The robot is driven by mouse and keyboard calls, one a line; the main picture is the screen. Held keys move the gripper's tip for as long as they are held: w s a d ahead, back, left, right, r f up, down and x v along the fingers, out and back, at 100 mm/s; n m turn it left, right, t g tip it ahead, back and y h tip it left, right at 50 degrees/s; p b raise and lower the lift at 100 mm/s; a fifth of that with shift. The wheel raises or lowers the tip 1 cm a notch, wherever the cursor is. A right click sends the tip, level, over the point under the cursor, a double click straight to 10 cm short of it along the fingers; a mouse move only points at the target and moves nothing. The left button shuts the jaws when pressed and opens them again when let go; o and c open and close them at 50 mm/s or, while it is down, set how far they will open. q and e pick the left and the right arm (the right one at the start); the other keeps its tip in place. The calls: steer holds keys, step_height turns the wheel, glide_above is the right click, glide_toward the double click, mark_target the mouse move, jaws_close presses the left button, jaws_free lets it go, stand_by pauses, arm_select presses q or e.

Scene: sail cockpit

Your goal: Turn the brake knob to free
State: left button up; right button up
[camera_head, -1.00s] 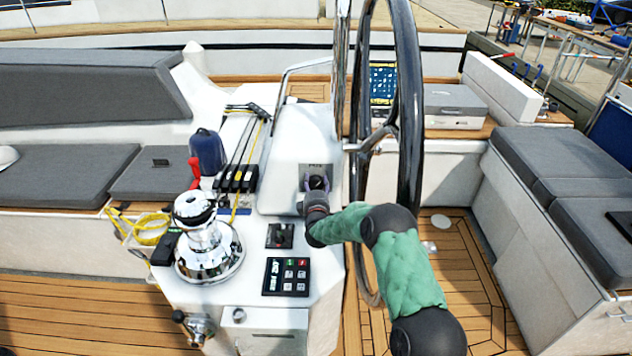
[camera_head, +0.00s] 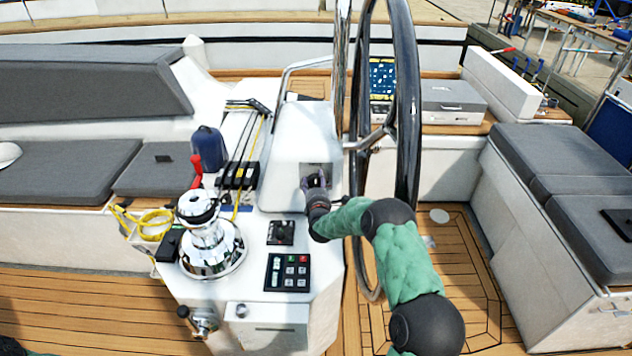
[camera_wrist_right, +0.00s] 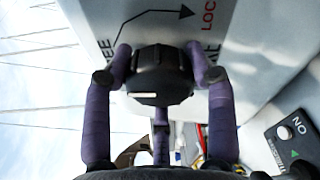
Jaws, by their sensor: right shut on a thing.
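The brake knob (camera_wrist_right: 158,76) is black and ridged, with a white mark low on its face. In the head view, my right gripper (camera_head: 317,183) is at the plate on the white pedestal (camera_head: 297,140), and the knob is mostly hidden there. My left gripper is not in view.
The large steering wheel (camera_head: 408,110) stands just right of my gripper. A chrome winch (camera_head: 208,240), a keypad panel (camera_head: 287,272) and a small switch panel (camera_head: 281,232) are on the white console. Ropes and clutches (camera_head: 238,175) lie to the left.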

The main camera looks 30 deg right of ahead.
steer(key=shift+w+a+f+n, duration=0.1)
steer(key=shift+a+f+n, duration=0.05)
steer(key=shift+a+n, duration=0.2)
steer(key=o, duration=1.1)
steer(key=shift+a+f, duration=0.1)
steer(key=shift+o, duration=0.2)
steer(key=shift+w, duration=0.15)
steer(key=shift+s, duration=0.6)
steer(key=v, duration=1.1)
steer(key=shift+a, duration=0.1)
